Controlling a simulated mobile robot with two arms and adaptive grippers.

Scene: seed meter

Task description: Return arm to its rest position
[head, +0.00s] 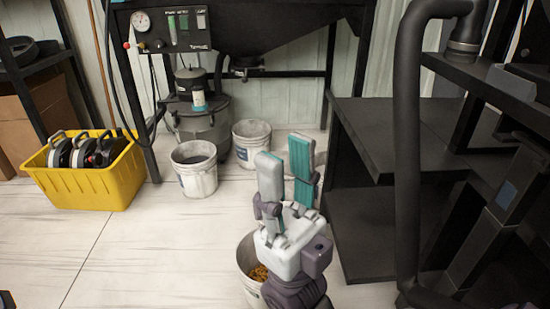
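My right gripper (285,160) stands in the lower middle of the head view with its two fingers pointing up and away. A gap shows between the fingers, and nothing is between them, so it is open and empty. Its pale palm and dark wrist are in front of a white bucket (246,272) holding orange-yellow bits, and hide part of it. I cannot tell how far above the bucket the gripper is.
A yellow crate (92,191) with dark reels stands on the left. White buckets (195,178) (252,135) and a grey canister (204,125) stand by the black machine frame. Black shelves (385,135) and a thick dark hose (408,150) are close on the right.

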